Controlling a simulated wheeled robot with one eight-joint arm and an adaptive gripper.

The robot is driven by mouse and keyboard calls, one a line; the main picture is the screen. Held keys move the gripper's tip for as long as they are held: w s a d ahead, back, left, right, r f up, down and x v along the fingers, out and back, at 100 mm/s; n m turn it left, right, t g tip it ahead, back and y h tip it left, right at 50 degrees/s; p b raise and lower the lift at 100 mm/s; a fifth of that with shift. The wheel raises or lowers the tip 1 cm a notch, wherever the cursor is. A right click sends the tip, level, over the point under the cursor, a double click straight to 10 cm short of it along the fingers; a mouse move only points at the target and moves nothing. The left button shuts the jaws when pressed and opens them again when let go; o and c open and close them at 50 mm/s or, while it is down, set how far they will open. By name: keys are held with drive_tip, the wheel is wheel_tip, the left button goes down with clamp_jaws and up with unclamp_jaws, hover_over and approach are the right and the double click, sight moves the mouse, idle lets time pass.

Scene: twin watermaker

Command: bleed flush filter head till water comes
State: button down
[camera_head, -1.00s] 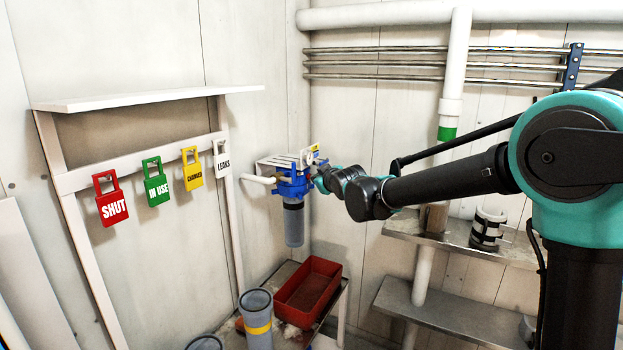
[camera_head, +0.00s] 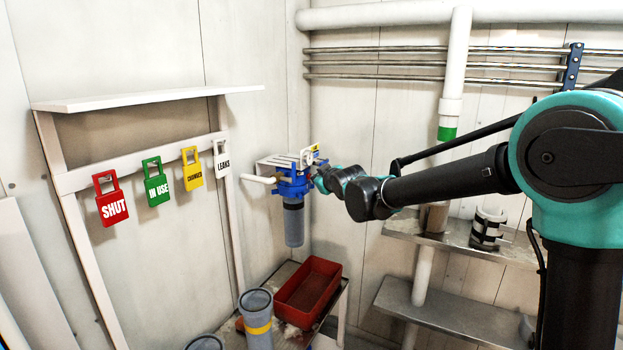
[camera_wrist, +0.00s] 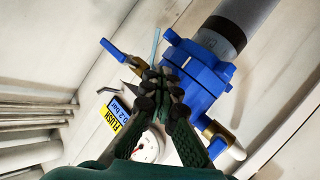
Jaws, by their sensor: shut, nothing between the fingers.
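The blue flush filter head (camera_head: 292,185) is fixed on the wall in the corner, with its grey bowl (camera_head: 293,222) hanging below. In the wrist view the blue head (camera_wrist: 200,72) is right of centre, with the dark-banded bowl (camera_wrist: 238,25) above it. My gripper (camera_wrist: 160,78) is shut and empty. Its fingertips overlap the near side of the head in the picture; I cannot tell whether they touch it. A brass fitting with a blue end (camera_wrist: 126,60) sits left of the fingertips. A round gauge (camera_wrist: 148,146) shows partly between the fingers. No water shows.
A yellow and blue FLUSH label (camera_wrist: 116,113) is beside the gripper. A white pipe (camera_head: 258,180) leaves the head leftward. Below stand a red tray (camera_head: 308,292) and a grey cylinder with a yellow band (camera_head: 257,320). Hanging tags, including a red SHUT tag (camera_head: 111,205), line the left wall.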

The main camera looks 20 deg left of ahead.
drive_tip(key=shift+d, duration=0.9)
drive_tip(key=shift+s+d, duration=0.15)
drive_tip(key=shift+d, duration=1.1)
drive_tip(key=shift+s+d, duration=0.1)
drive_tip(key=shift+d, duration=1.15)
